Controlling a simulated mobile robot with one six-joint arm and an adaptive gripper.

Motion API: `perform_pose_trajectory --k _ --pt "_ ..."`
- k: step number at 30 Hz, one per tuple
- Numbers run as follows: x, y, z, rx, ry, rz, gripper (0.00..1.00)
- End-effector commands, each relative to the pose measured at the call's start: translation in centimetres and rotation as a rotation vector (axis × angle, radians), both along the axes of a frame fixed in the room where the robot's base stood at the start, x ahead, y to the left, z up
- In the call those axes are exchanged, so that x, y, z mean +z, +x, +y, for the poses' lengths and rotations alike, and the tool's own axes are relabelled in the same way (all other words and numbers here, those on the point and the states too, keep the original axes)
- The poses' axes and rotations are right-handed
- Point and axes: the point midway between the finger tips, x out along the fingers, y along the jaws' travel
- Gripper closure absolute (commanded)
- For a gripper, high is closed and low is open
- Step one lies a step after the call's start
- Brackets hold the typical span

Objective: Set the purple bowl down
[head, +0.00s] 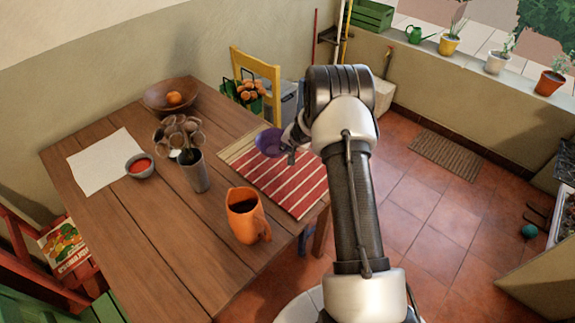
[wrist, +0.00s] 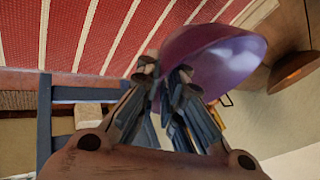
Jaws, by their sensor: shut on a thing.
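The purple bowl (head: 269,143) is at my gripper (head: 291,150), over the far part of the red-striped mat (head: 290,185) on the wooden table (head: 135,235). In the wrist view the bowl (wrist: 212,60) is tilted in the picture, with its edge between the two fingers of my gripper (wrist: 162,75), which is shut on it. The striped mat (wrist: 95,35) fills the upper left there. I cannot tell whether the bowl touches the mat or hangs a little above it.
An orange pitcher (head: 243,217) stands near the mat's left edge. A grey holder (head: 195,172) with spoons, a small bowl of red food (head: 140,166) and a wooden bowl with an orange fruit (head: 168,94) stand farther left. A yellow chair (head: 262,70) is behind the table.

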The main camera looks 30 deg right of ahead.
Motion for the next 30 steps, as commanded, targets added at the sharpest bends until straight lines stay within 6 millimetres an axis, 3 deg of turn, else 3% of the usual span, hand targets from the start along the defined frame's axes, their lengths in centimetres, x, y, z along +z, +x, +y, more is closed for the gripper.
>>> perform_pose_trajectory --k 8,16,28,30 --pt "-1.7 0.1 0.0 -0.001 0.000 -0.003 1.00" --pt "-5.3 0.1 0.0 -0.001 0.000 -0.003 1.00" --pt "-5.5 0.1 0.0 0.000 0.000 -0.002 1.00" --pt "-5.5 0.1 0.0 0.001 -0.001 -0.001 0.89"
